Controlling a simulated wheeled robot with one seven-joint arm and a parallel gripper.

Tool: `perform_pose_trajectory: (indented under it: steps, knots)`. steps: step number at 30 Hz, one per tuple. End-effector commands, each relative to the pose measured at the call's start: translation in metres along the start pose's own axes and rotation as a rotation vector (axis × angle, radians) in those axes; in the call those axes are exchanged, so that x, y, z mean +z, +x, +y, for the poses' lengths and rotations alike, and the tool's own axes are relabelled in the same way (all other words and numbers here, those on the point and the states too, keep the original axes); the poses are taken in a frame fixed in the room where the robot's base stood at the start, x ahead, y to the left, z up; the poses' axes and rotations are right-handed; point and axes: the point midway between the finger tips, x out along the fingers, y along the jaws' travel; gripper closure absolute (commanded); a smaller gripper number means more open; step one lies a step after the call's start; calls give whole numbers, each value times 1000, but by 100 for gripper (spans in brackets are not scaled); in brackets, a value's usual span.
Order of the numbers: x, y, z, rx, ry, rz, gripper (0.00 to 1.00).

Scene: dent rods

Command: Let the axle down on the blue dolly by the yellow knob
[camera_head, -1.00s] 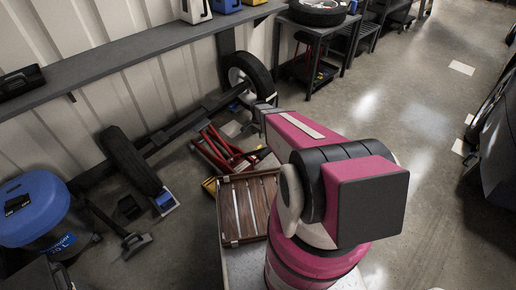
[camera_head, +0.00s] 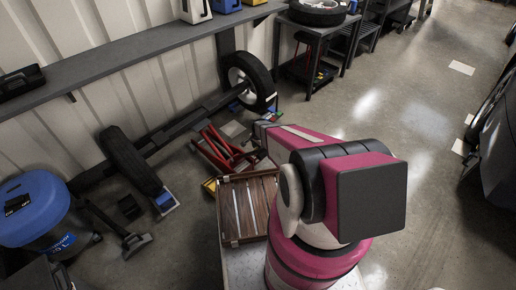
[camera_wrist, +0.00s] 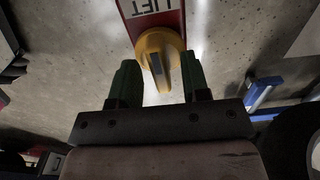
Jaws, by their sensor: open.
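The yellow knob (camera_wrist: 157,50) shows in the wrist view at the end of a red part marked LIFT (camera_wrist: 155,18). My gripper (camera_wrist: 159,66) is open, its two green fingertips on either side of the knob's near end; I cannot tell whether they touch it. In the head view my arm hides the gripper and knob. The axle (camera_head: 172,131) runs along the wall with a wheel at each end. A blue dolly (camera_head: 166,203) is at the left wheel (camera_head: 130,161). Blue also shows by the right wheel (camera_head: 250,82) and in the wrist view (camera_wrist: 263,94).
A red jack frame (camera_head: 213,152) stands in front of the axle. A wooden slatted tray (camera_head: 229,215) is beside my arm. A blue vacuum (camera_head: 35,205) stands at left, below a wall shelf (camera_head: 130,52). The floor at right is clear up to a car.

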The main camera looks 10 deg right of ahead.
Motion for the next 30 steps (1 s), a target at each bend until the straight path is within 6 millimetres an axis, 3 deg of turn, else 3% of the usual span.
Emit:
perform_pose_trajectory:
  steps: [9, 10, 12, 14, 30]
  knots:
    - [0, 3, 0, 0, 0, 0, 57]
    - [0, 3, 0, 0, 0, 0, 61]
    - [0, 3, 0, 0, 0, 0, 84]
    - [0, 3, 0, 0, 0, 0, 100]
    - [0, 2, 0, 0, -113, 0, 100]
